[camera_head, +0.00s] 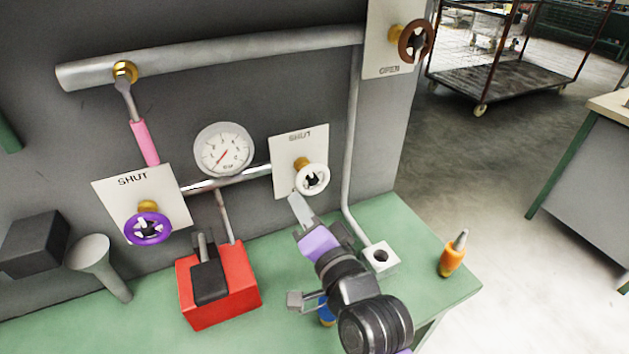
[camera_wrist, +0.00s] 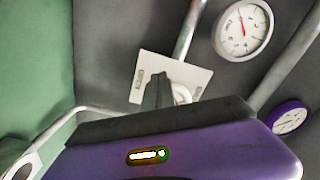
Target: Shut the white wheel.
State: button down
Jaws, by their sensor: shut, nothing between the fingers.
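The white wheel (camera_head: 313,179) sits on a brass stem in front of a pale plate (camera_head: 284,158) on the grey wall. The plate's top lettering appears to read SHUT. My gripper (camera_head: 298,206) is shut and empty, with its tips just below and left of the wheel's rim. I cannot tell whether they touch it. In the wrist view the shut fingers (camera_wrist: 159,90) cover much of the white wheel (camera_wrist: 182,94), and only part of its rim shows beside them.
A purple wheel (camera_head: 148,229) is on a plate at left, and a brown wheel (camera_head: 415,41) is at upper right. A pressure gauge (camera_head: 224,150) is left of the white wheel. A red box (camera_head: 229,301), a white block (camera_head: 381,258) and an orange bottle (camera_head: 452,259) stand on the green bench.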

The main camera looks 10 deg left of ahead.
jog(key=shift+w+d+r, duration=0.1)
jog(key=shift+r, duration=0.15)
jog(key=shift+r+p, duration=0.5)
jog(key=shift+p, duration=0.7)
jog(key=shift+a+f, duration=0.1)
jog(key=shift+a, duration=0.1)
jog(key=v, duration=0.6)
jog(key=shift+s+a+f+p, duration=0.3)
jog(key=shift+s+f+p, duration=0.05)
jog(key=shift+p, duration=0.05)
